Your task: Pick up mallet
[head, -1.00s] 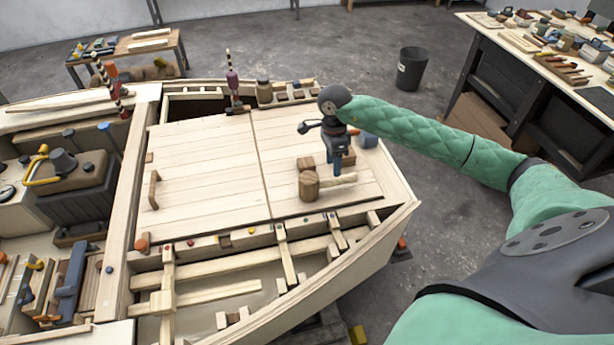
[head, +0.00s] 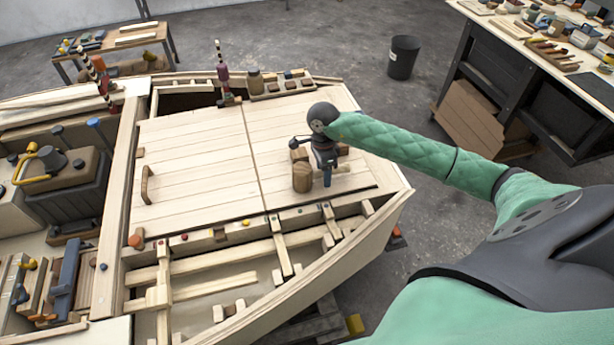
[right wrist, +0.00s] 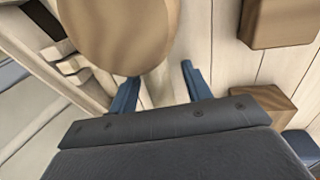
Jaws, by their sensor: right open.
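The mallet lies on the pale plank deck; its round brown wooden head (head: 302,178) shows just left of my right gripper (head: 326,180) in the head view. In the right wrist view the mallet head (right wrist: 115,32) fills the top, close to the camera. Its pale handle (right wrist: 160,88) runs down from the head between the two blue fingers of my right gripper (right wrist: 160,86). The fingers are apart, with gaps beside the handle. In the head view the gripper hides most of the handle. My left gripper is not in view.
Wooden blocks (head: 299,155) stand on the deck (head: 200,160) close behind the mallet. A block (right wrist: 258,106) also shows right of the fingers in the wrist view. Open hull framing (head: 240,260) lies in front. The deck to the left is mostly clear.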

